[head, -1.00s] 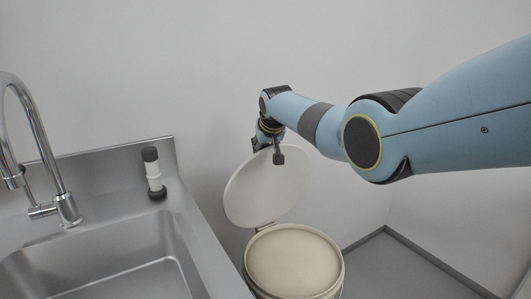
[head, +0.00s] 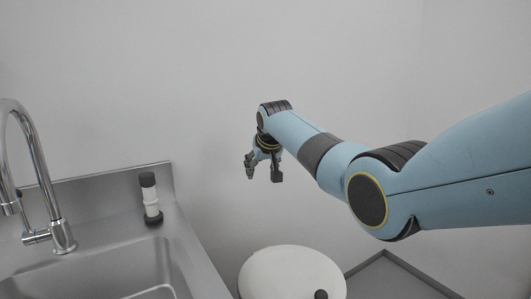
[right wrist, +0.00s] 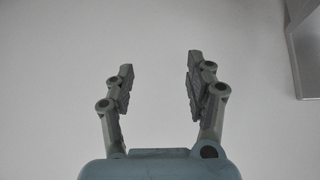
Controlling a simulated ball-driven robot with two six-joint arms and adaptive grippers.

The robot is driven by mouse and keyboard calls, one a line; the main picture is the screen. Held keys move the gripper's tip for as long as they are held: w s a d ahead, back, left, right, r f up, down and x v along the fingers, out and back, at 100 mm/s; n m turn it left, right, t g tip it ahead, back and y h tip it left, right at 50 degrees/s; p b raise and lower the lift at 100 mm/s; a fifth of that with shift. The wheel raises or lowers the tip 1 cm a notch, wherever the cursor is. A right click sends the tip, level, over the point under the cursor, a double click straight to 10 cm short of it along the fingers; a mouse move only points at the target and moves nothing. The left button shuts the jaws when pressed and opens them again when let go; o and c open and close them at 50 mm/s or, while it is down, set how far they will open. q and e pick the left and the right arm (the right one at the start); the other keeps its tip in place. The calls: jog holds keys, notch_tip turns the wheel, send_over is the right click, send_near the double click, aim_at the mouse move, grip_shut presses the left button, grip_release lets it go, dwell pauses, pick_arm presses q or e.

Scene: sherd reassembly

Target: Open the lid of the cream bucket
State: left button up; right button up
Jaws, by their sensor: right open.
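The cream bucket's lid (head: 288,272) shows at the bottom of the head view as a pale disc lying flat over the bucket, with a small dark knob (head: 320,294) near its front edge. The bucket body below it is hidden or out of the picture. My right gripper (head: 262,174) is open and empty, above and behind the lid, clear of it, near the wall. In the right wrist view its two fingers (right wrist: 158,82) stand apart with only the plain wall between them. My left gripper is in no view.
A steel sink (head: 120,262) with a curved tap (head: 42,170) is at the left. A black-and-white cylinder (head: 150,198) stands on its back corner. The sink's right edge is close to the bucket. Grey floor edging (head: 410,275) runs at the lower right.

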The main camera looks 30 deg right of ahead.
jog(key=v, duration=0.9)
jog(key=shift+r, duration=0.1)
